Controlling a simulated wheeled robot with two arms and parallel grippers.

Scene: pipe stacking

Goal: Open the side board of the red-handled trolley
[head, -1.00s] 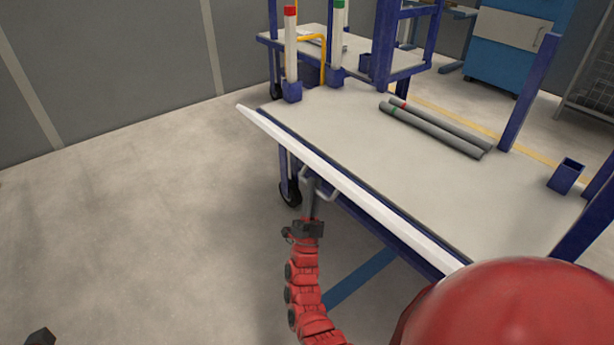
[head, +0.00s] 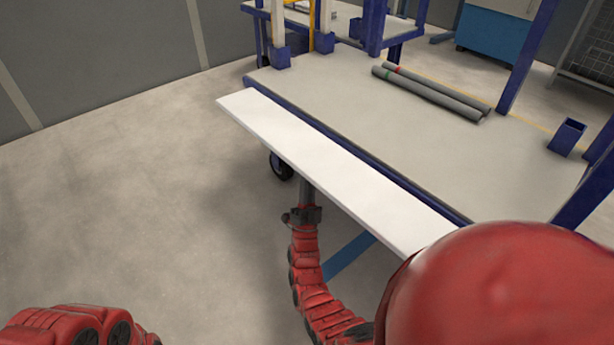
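The trolley (head: 430,135) has a grey deck and blue frame. Its white side board (head: 320,160) is swung out from the near long edge, with its broad face turned up. My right gripper (head: 307,190) is under the board's outer edge; its fingertips and the board's handle are hidden by the board, so I cannot tell its grip. Part of my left arm shows at the bottom left, but its gripper is out of view. No red handle is visible.
Two grey pipes (head: 430,93) with red and green bands lie on the deck. An empty blue socket (head: 567,137) and blue posts (head: 528,60) stand at the right. A black caster (head: 281,167) is below the board. The floor at left is clear.

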